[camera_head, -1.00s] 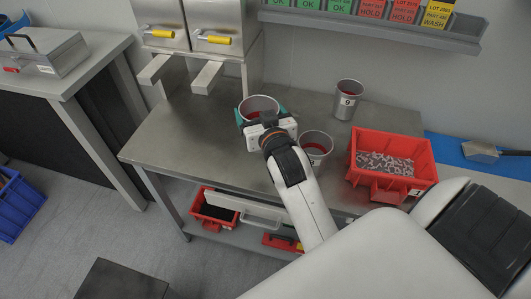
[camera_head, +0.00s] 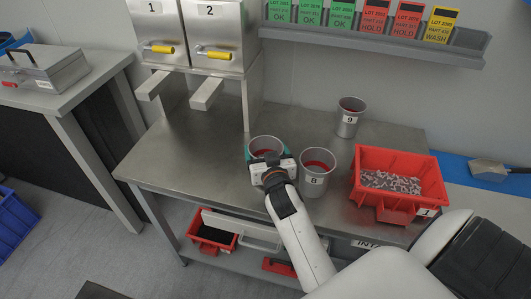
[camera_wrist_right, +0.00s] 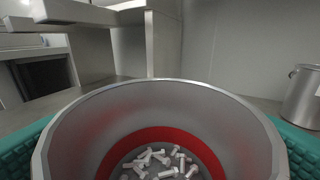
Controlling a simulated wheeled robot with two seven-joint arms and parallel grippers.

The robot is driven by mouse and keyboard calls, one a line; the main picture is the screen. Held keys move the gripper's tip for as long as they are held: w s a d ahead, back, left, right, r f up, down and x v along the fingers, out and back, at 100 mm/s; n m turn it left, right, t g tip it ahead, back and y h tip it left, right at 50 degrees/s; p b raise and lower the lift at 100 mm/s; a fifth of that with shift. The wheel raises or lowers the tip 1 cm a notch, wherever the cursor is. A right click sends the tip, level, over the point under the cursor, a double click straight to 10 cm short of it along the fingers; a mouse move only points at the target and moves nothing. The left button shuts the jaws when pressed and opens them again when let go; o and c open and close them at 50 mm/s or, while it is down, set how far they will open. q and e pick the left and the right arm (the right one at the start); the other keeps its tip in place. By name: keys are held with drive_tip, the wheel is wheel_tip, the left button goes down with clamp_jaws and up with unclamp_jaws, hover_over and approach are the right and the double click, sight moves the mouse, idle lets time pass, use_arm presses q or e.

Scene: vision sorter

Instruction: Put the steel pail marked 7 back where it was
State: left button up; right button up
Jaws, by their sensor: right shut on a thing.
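A steel pail (camera_head: 264,146) with a red band inside is held at the table's middle, left of the pail marked 8. Its number is hidden by my gripper. My right gripper (camera_head: 267,155) is shut on this pail, its teal fingers on either side of the wall. The right wrist view looks into the held pail (camera_wrist_right: 160,105), which stands upright with several bolts (camera_wrist_right: 160,162) at its bottom. I cannot tell whether its base touches the steel table (camera_head: 190,150). My left gripper is not in view.
The pail marked 8 (camera_head: 316,178) stands close to the right of the held pail; the pail marked 9 (camera_head: 349,120) stands behind. A red bin (camera_head: 396,207) of small parts is at right. Numbered steel dispensers (camera_head: 212,30) rise at back left. Table left of the gripper is clear.

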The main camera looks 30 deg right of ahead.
drive_tip(key=shift+w+f, duration=0.1)
drive_tip(key=shift+f, duration=0.1)
drive_tip(key=shift+f, duration=0.1)
drive_tip(key=o, duration=1.9)
drive_tip(key=shift+f, duration=0.1)
